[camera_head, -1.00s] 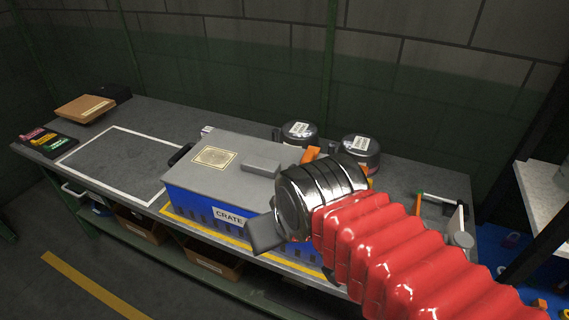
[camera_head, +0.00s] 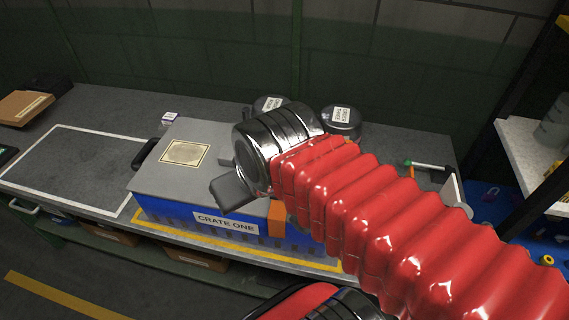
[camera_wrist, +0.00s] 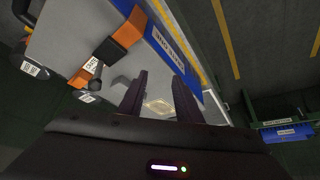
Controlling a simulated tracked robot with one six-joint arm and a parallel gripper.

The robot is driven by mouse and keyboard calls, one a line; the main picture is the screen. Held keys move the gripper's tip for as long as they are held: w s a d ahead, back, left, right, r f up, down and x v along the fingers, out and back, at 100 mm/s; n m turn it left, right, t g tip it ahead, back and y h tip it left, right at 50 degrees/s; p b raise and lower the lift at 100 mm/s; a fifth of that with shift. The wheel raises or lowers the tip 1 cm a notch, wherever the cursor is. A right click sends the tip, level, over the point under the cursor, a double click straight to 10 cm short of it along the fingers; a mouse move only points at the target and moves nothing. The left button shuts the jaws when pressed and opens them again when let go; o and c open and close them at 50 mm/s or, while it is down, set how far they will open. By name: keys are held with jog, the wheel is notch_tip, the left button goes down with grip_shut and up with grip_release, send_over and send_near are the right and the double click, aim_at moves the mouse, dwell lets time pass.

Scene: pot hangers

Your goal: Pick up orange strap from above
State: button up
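The orange strap (camera_head: 277,219) hangs down the front right of a blue crate (camera_head: 170,209) with a grey lid, in the head view. My arm hides its upper part there. In the wrist view the strap (camera_wrist: 129,27) runs over the lid, with a dark block on its middle and more orange beyond. My gripper (camera_wrist: 159,78) is open and empty, its two dark fingers apart above the lid, to the right of the strap in that view. In the head view one finger (camera_head: 232,192) shows over the lid, left of the strap.
Two metal canisters (camera_head: 342,121) stand behind the crate. The crate's label plate (camera_head: 225,222) faces front. A white-outlined area (camera_head: 75,165) of the bench is clear on the left. A shelf (camera_head: 535,150) stands at the right.

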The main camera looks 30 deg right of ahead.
jog(key=shift+o, duration=0.5)
jog(key=shift+o, duration=0.9)
jog(key=shift+r, duration=0.1)
jog(key=shift+o, duration=0.6)
jog(key=shift+w+d+r+m, duration=0.1)
jog(key=shift+w+r+m, duration=0.05)
jog(key=shift+m, duration=0.15)
jog(key=o, duration=0.6)
jog(key=w+d+r+m, duration=0.1)
jog(key=m, duration=0.1)
jog(key=w+d+r+m+g, duration=0.1)
jog(key=d+m, duration=0.1)
jog(key=w+d+r+m, duration=0.1)
jog(key=w+m, duration=0.1)
jog(key=shift+d+h, duration=0.15)
jog(key=shift+h, duration=0.15)
jog(key=shift+c, duration=0.2)
jog(key=w+d+r+m+g, duration=0.1)
jog(key=w+d+m+g, duration=0.1)
jog(key=w+d+m, duration=0.3)
jog(key=w+d+r+m+g, duration=0.1)
jog(key=w+d+m, duration=0.4)
jog(key=d+m, duration=0.8)
jog(key=shift+r+m+g, duration=0.2)
jog(key=shift+m+g, duration=0.6)
jog(key=shift+m, duration=0.3)
jog(key=shift+w, duration=0.1)
